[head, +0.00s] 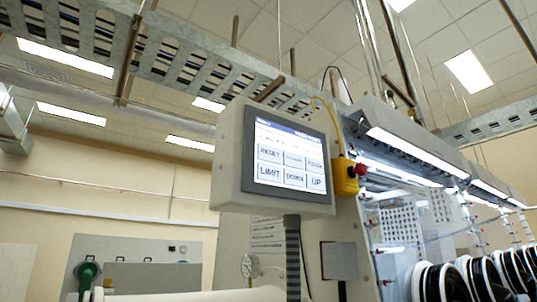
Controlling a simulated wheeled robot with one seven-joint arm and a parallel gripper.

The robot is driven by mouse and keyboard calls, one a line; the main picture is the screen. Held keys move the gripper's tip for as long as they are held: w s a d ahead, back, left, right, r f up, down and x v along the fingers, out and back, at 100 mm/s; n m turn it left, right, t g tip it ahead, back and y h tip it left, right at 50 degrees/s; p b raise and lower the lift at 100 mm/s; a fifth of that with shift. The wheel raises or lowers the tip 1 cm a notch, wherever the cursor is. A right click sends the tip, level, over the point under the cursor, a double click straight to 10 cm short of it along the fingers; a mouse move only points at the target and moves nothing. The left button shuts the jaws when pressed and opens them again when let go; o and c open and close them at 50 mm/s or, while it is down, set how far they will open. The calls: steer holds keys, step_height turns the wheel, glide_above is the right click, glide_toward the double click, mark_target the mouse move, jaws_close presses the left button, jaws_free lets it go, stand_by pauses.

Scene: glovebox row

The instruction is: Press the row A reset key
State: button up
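A grey control panel (232,160) with a lit touch screen hangs in the middle of the head view, tilted slightly. Its screen (289,138) shows two rows of grey keys under a dark title bar. The upper-left key (269,153) appears to read RESET; the other upper labels are blurred. The lower keys read LIMIT (269,173), DOWN (295,178) and UP (316,182). I cannot make out a row A label. My gripper is not in view, and nothing covers the screen.
A yellow box with a red button (346,175) is right of the panel. A dark ribbed post (293,255) stands below it. Gloveboxes with round ports (460,280) run along the right. A slotted cable tray (170,45) crosses overhead. The space left of the panel looks open.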

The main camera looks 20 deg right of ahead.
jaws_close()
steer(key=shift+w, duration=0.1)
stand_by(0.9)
